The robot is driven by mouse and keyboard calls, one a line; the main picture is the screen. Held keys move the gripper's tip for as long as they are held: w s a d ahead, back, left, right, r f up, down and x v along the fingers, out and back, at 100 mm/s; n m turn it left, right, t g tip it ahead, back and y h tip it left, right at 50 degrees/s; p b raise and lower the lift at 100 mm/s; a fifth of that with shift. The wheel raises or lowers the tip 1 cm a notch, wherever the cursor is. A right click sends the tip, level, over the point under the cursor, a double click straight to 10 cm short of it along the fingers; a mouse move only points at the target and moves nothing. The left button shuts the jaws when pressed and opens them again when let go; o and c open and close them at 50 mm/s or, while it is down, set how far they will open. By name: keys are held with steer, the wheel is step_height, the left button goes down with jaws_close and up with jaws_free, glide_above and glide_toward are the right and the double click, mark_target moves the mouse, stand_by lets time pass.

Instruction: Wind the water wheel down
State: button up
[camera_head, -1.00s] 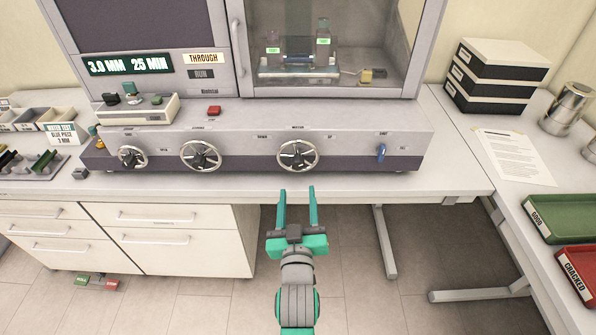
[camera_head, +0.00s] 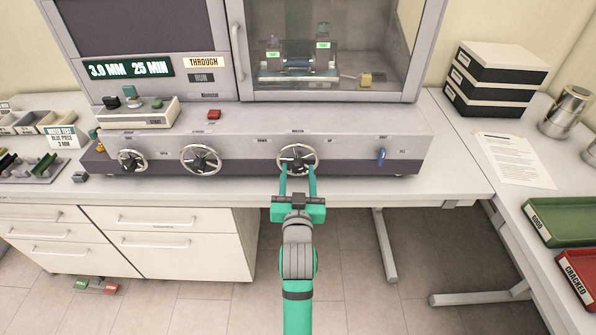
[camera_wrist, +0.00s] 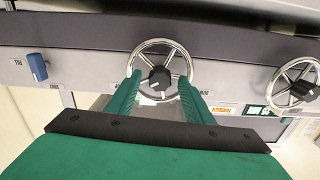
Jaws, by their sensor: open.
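The water wheel (camera_head: 297,157) is a silver spoked handwheel with a dark hub, the rightmost of three on the machine's front panel. It also shows in the wrist view (camera_wrist: 174,51), upside down relative to the head view. My gripper (camera_head: 298,172) is open and reaches in from the front. Its two green fingers lie at the lower part of the wheel in the head view. In the wrist view the fingertips of my gripper (camera_wrist: 160,80) stand apart on either side of the wheel's rim, near the hub. Whether they touch the wheel I cannot tell.
Two other handwheels, middle (camera_head: 201,159) and left (camera_head: 132,161), sit on the same panel. A blue lever (camera_head: 381,155) is to the right. The glass chamber (camera_head: 330,50) is above. Green (camera_head: 566,218) and red (camera_head: 584,272) trays lie far right.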

steer(key=shift+w, duration=0.6)
steer(key=c, duration=1)
steer(key=shift+c, duration=0.2)
steer(key=shift+n, duration=0.3)
steer(key=n, duration=1)
steer(key=shift+n, duration=0.3)
